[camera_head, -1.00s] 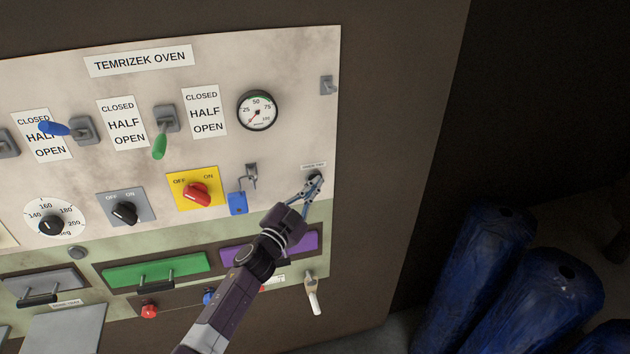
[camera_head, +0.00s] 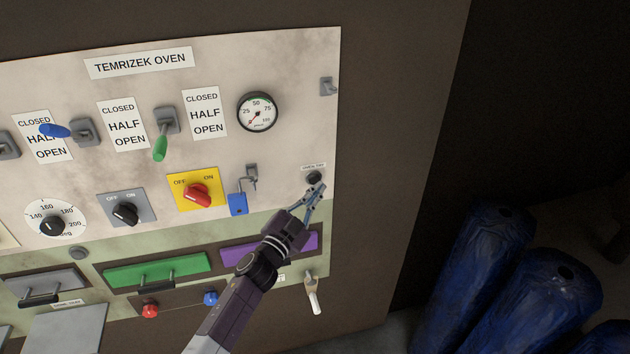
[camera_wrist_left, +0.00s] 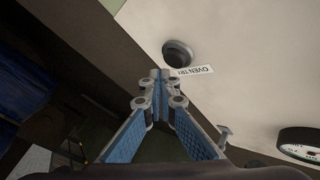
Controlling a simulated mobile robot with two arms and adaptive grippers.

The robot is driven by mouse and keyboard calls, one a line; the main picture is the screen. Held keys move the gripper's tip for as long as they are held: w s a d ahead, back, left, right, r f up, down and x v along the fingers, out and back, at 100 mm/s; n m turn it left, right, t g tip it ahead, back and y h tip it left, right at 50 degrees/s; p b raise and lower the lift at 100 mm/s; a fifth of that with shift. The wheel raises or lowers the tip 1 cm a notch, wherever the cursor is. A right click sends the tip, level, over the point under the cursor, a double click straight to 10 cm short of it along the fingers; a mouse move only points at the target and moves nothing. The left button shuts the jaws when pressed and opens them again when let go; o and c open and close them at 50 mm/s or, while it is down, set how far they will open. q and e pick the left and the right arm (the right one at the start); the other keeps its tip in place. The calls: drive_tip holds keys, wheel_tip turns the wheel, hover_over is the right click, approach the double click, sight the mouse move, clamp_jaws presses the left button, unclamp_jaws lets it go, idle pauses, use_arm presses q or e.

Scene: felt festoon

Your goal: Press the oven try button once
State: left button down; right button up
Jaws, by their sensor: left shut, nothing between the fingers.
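The oven try button (camera_head: 314,177) is a small dark round button near the right edge of the pale oven panel, under a small white label. In the left wrist view the button (camera_wrist_left: 177,52) stands beyond the fingertips, with its "OVEN TRY" label beside it. My left gripper (camera_head: 321,187) is shut and empty. Its tips are just below and to the right of the button in the head view. In the left wrist view the closed fingertips (camera_wrist_left: 160,76) show a gap to the button. My right gripper is not in view.
A pressure gauge (camera_head: 257,111), a red knob on a yellow plate (camera_head: 197,193) and a blue padlock-like tag (camera_head: 238,204) are left of the button. A purple-fronted drawer (camera_head: 240,250) lies below. Blue rolls (camera_head: 545,300) stand at the right.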

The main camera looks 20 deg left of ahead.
use_arm(q)
drive_tip(key=s+d, duration=0.1)
drive_tip(key=s, duration=0.1)
drive_tip(key=s+d+p, duration=0.1)
drive_tip(key=s, duration=0.1)
drive_tip(key=shift+d, duration=0.3)
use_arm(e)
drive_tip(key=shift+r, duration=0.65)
